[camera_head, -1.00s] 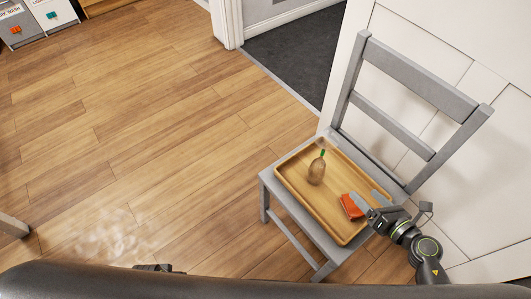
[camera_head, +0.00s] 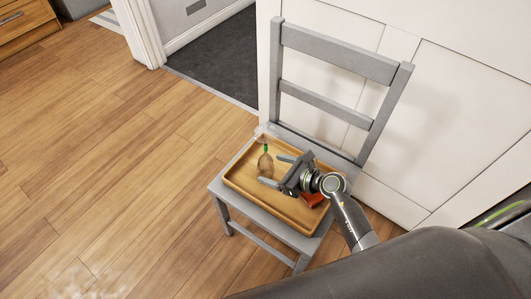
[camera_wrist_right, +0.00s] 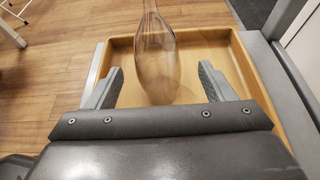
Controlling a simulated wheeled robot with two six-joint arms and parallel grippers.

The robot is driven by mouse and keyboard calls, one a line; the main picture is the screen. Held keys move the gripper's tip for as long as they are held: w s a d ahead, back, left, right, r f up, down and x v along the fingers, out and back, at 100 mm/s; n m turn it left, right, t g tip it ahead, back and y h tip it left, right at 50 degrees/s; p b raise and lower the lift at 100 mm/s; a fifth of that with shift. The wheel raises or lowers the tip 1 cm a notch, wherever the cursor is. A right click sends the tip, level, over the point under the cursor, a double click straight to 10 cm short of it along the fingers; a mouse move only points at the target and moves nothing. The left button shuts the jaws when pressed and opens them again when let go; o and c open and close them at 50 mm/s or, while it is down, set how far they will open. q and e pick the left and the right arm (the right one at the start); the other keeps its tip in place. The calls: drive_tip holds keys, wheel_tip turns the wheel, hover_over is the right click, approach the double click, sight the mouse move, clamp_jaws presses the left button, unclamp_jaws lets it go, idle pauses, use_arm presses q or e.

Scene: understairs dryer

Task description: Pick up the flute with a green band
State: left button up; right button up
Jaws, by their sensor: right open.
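The flute (camera_head: 265,163) is clear glass with a green band near its upper part. It stands on the wooden tray (camera_head: 236,181) on the grey chair. In the right wrist view the flute (camera_wrist_right: 157,50) shows ahead, in line with the gap between the two fingers; the green band is not visible there. My right gripper (camera_head: 278,171) is open and empty, just to the right of the flute, fingers pointing at it. In the wrist view my right gripper (camera_wrist_right: 160,78) has a finger on each side of the glass's lower part. My left gripper is not in view.
A red item (camera_head: 313,199) lies on the tray, partly hidden under my right gripper. The chair's backrest (camera_head: 338,52) rises behind the tray, close to a white panelled wall (camera_head: 460,95). Open wooden floor (camera_head: 110,160) is to the left.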

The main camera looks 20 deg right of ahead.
sight(261, 166)
drive_tip(key=shift+w+a+f, duration=0.25)
drive_tip(key=shift+w+a, duration=0.05)
drive_tip(key=shift+w, duration=0.1)
drive_tip(key=b+x, duration=0.1)
drive_tip(key=x, duration=0.3)
drive_tip(key=shift+s, duration=0.15)
drive_tip(key=shift+w+a+f, duration=0.2)
drive_tip(key=shift+w+a, duration=0.05)
drive_tip(key=shift+w, duration=0.1)
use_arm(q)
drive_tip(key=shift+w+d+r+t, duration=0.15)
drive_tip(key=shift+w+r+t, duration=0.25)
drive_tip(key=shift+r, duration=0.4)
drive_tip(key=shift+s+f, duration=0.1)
use_arm(e)
drive_tip(key=c, duration=1.2)
